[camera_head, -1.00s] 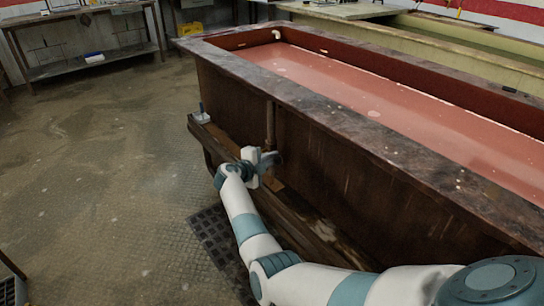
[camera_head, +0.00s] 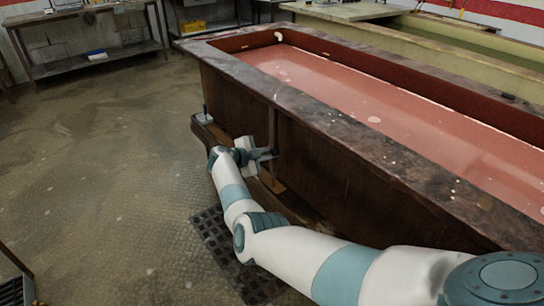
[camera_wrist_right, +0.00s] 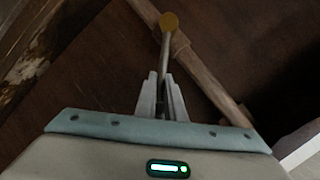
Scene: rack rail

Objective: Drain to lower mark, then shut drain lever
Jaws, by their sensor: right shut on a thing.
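The long tank (camera_head: 310,112) has dark brown outer walls and a stained rim. It holds reddish liquid (camera_head: 360,105) whose surface lies below the rim. I cannot make out a lower mark. The drain lever (camera_wrist_right: 165,52) is a thin metal rod with a yellow-orange knob, seen in the right wrist view. My right gripper (camera_wrist_right: 162,98) is shut on the rod below the knob. In the head view my right gripper (camera_head: 270,153) is beside the tank's near outer wall, and the lever there is too small or hidden to make out. My left gripper is out of view.
A pale fitting (camera_head: 279,36) sits inside the tank's far end. A small grey piece with a post (camera_head: 205,117) stands on the ledge at the tank's left corner. A dark grate (camera_head: 222,240) lies on the floor beneath my arm. The floor to the left is open.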

